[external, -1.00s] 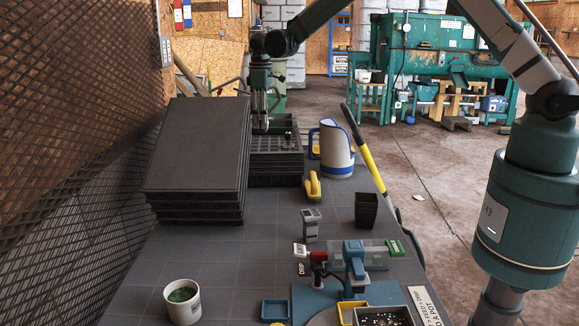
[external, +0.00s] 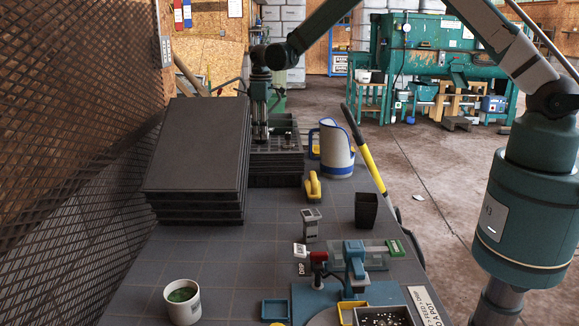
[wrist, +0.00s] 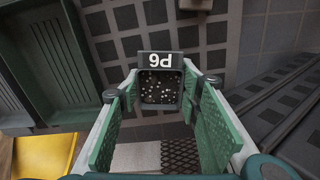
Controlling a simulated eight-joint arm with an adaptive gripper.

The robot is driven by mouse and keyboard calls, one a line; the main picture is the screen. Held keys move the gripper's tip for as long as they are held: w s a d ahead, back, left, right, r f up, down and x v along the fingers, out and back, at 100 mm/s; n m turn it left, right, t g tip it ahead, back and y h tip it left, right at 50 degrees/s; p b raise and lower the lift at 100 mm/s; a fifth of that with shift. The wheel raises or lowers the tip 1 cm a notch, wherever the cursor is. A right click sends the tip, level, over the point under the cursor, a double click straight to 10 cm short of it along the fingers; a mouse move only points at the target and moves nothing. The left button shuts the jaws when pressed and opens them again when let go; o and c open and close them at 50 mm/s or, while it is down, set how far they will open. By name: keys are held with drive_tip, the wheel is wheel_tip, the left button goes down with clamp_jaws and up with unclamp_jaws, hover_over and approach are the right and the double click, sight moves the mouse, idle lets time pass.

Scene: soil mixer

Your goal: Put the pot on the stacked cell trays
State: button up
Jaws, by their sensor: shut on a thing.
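The pot (wrist: 161,88) is small, square and dark, with dark soil, pale specks and a label reading P6, upside down in the wrist view. My gripper (wrist: 160,80) is shut on it, with a green pad on each side. In the external view my gripper (external: 261,138) points down at the stacked cell trays (external: 276,170), a black stack at the back of the bench. The pot is hard to make out there, and whether its base touches the top tray cannot be told. Tray cells (wrist: 128,47) show behind the pot in the wrist view.
Taller stacked black trays (external: 195,155) stand close on the left. A blue-and-white jug (external: 335,150) and a yellow tool (external: 312,187) are on the right. A dark empty pot (external: 366,210), a white mug (external: 182,302) and a blue press (external: 354,265) stand nearer.

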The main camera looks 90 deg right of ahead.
drive_tip(key=shift+f, duration=0.15)
drive_tip(key=o, duration=0.6)
drive_tip(key=shift+c, duration=0.2)
wheel_tip(320, 180, up, 12)
idle(0.7)
drive_tip(key=shift+r, duration=0.2)
